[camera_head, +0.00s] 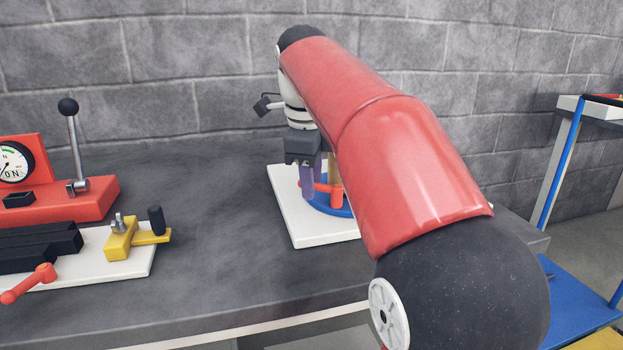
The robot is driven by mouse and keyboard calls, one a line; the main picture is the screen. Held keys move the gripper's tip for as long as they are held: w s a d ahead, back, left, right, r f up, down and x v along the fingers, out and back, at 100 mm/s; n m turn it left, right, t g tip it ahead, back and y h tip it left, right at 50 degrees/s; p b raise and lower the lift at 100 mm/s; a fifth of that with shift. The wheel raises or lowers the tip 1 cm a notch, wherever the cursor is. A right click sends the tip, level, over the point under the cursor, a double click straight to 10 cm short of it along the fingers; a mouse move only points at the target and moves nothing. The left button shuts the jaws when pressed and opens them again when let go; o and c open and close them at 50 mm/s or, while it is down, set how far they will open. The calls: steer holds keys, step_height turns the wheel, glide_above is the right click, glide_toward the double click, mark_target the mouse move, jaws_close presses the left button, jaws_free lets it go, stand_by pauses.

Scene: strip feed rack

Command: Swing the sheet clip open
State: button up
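A yellow clip-like piece (119,245) with a metal stud and an upright black knob (156,219) sits on a white plate (122,268) at left; it may be the sheet clip, but I cannot tell for sure. My gripper (308,192) is well to its right, pointing down over another white plate (290,215). Its purple-grey fingers are beside a red handle (337,194) on a blue round base (322,208). I cannot tell whether they touch or hold the handle. My red arm hides much of this fixture.
A red unit (75,205) with a gauge (14,163) and a tall black-knobbed lever (74,145) stands at left. Black blocks (40,245) and a red crank (30,283) are in front. The grey tabletop (215,215) between the plates is clear. A blue-and-white rack (560,165) stands right.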

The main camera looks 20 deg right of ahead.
jaws_close()
stand_by(0.4)
steer(key=n, duration=0.1)
steer(key=s+n+p, duration=0.1)
steer(key=shift+a+r+n+y, duration=0.1)
steer(key=shift+a+n+y, duration=0.05)
steer(key=shift+n+y, duration=0.2)
steer(key=n, duration=0.1)
steer(key=s+n+p, duration=0.1)
steer(key=n, duration=0.2)
steer(key=shift+s+y, duration=0.25)
steer(key=n, duration=0.1)
steer(key=s+n, duration=0.1)
steer(key=n, duration=0.1)
steer(key=n+p, duration=0.1)
steer(key=shift+s+d+y, duration=0.3)
steer(key=shift+y, duration=0.1)
steer(key=shift+s+d+n+y, duration=0.15)
steer(key=shift+s+d+n, duration=0.1)
steer(key=shift+n, duration=0.65)
steer(key=shift+s+d+n+y, duration=0.1)
steer(key=shift+s+d+n, duration=0.1)
steer(key=shift+n, duration=0.65)
steer(key=shift+s+d+n+y, duration=0.15)
steer(key=shift+s+d+n, duration=0.1)
steer(key=shift+n, duration=0.65)
